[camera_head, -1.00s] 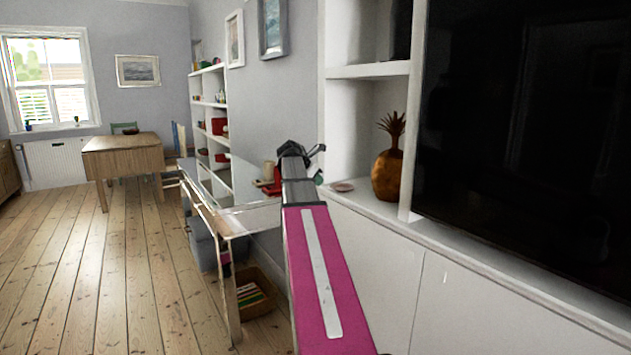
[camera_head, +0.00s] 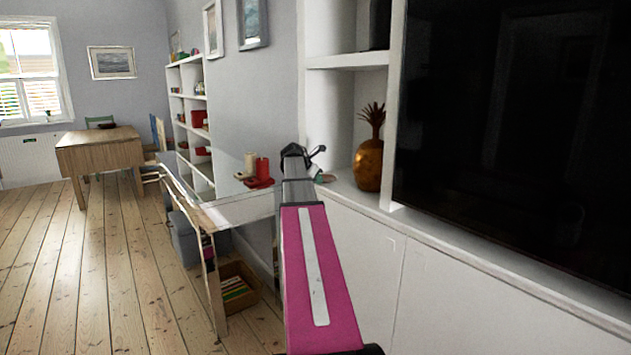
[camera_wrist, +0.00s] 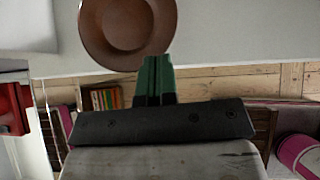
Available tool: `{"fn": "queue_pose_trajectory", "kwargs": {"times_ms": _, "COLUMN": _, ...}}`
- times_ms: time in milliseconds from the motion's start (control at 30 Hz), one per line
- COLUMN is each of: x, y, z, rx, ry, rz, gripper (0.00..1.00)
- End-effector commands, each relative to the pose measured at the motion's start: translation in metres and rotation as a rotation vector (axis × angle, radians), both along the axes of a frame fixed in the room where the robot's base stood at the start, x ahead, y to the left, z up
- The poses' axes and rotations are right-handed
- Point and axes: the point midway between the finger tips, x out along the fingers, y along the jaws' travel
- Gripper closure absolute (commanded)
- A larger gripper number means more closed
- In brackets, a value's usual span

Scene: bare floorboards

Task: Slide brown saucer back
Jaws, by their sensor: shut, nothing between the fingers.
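The brown saucer (camera_wrist: 101,35) is round and lies at the top of the wrist view on a pale white surface, its upper edge cut off by the frame. In the head view only a small sliver of it (camera_head: 329,177) shows on the white cabinet ledge, mostly hidden by my arm's end. My gripper (camera_wrist: 158,60) has green fingers that are shut and empty. Their tips are at the saucer's near edge in the wrist view; I cannot tell if they touch it.
A pineapple-shaped vase (camera_head: 369,165) stands on the ledge right of the saucer. A large black screen (camera_head: 500,150) is further right. A glass-topped table (camera_head: 240,208) with red and cream items stands left of my arm. Floorboards at left are clear.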

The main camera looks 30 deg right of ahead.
Motion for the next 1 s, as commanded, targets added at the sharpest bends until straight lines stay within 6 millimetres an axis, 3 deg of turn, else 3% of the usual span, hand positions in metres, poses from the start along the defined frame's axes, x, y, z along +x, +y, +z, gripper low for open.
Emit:
{"fn": "queue_pose_trajectory", "kwargs": {"times_ms": 267, "x": 0.002, "y": -0.011, "z": 0.0, "rx": 0.0, "ry": 0.001, "rz": -0.002, "gripper": 1.0}}
{"fn": "queue_pose_trajectory", "kwargs": {"times_ms": 600, "x": 0.012, "y": -0.077, "z": 0.0, "rx": 0.001, "ry": 0.001, "rz": -0.002, "gripper": 1.0}}
{"fn": "queue_pose_trajectory", "kwargs": {"times_ms": 1000, "x": 0.011, "y": -0.079, "z": 0.0, "rx": 0.0, "ry": 0.001, "rz": -0.001, "gripper": 1.0}}
